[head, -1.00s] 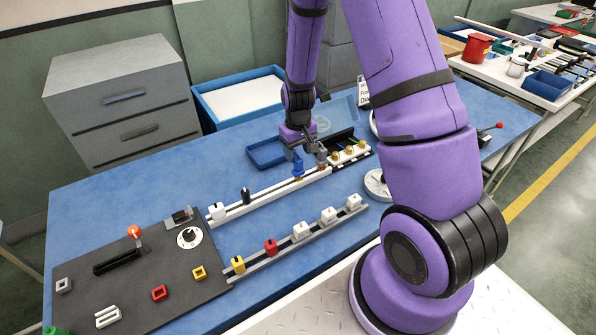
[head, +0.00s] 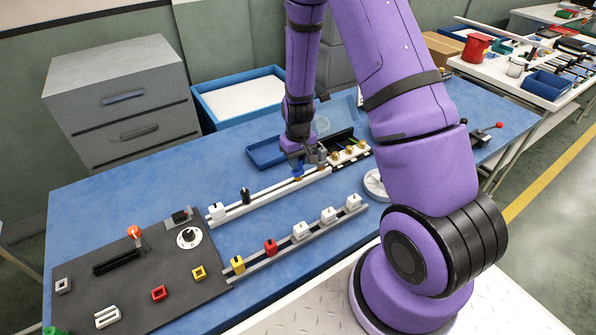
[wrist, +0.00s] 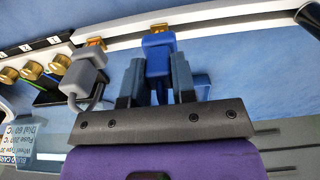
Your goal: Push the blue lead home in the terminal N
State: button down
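The blue lead (wrist: 158,58) is a blue plug with a gold tip, close to the white rail in the wrist view. In the head view only a small part of it (head: 297,174) shows below my gripper (head: 304,164). My gripper's two fingers (wrist: 158,84) stand against both sides of the blue plug, with no clear gap. A grey lead (wrist: 86,78) with a gold tip sits beside it, to the left in the wrist view. The terminal block (head: 345,155) has brass screws and a white label strip (wrist: 42,50); I cannot read which terminal is N.
A white rail (head: 265,198) carries a black and a white piece. A grey rail (head: 290,244) in front holds several coloured and white blocks. A dark control panel (head: 130,280) is at left. A blue tray (head: 262,154) lies behind my gripper.

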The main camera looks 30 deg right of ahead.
jog(key=shift+r, duration=2.55)
